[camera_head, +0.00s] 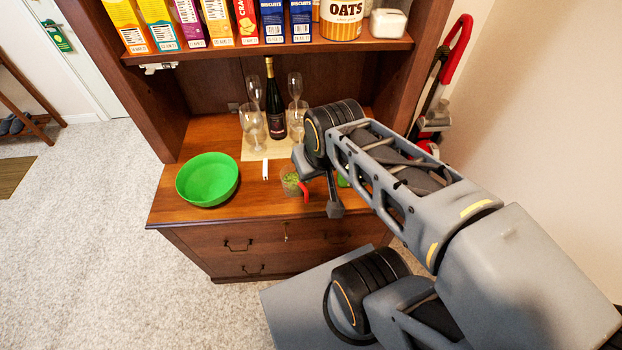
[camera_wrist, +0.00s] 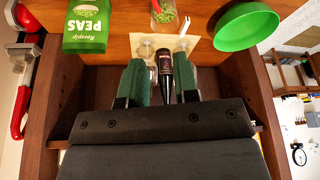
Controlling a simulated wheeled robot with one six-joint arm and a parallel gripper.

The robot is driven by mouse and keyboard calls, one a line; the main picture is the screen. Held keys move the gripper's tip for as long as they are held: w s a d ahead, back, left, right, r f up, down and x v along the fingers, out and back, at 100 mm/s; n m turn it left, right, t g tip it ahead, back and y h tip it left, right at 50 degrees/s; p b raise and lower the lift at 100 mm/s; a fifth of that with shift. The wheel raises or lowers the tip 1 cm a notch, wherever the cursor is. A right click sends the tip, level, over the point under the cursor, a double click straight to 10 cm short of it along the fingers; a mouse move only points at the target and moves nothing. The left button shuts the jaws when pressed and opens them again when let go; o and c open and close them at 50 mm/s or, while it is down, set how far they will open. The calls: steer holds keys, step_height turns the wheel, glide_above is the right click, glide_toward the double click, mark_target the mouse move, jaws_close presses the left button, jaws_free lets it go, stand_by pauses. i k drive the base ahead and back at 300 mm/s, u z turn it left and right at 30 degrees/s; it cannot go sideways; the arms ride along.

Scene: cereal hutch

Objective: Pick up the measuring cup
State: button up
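The measuring cup (camera_head: 291,184) is a small clear cup with a red handle and green contents. It stands on the wooden counter, right of the green bowl. In the wrist view the cup (camera_wrist: 165,15) shows at the top edge, partly cut off, beyond the fingertips. My gripper (camera_wrist: 159,68) has two green fingers spread apart with nothing held between them. It is apart from the cup. In the head view my arm hides most of the gripper near the cup's right side.
A green bowl (camera_head: 207,178) stands left of the cup. A wine bottle (camera_head: 275,105) and several glasses stand on a mat (camera_head: 255,151) behind it. A green peas packet (camera_wrist: 86,27) is beside the cup. A shelf (camera_head: 262,50) with boxes overhangs the counter.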

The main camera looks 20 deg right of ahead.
mark_target(292, 185)
steer(key=u, duration=0.3)
steer(key=k, duration=0.4)
steer(key=u, duration=1.5)
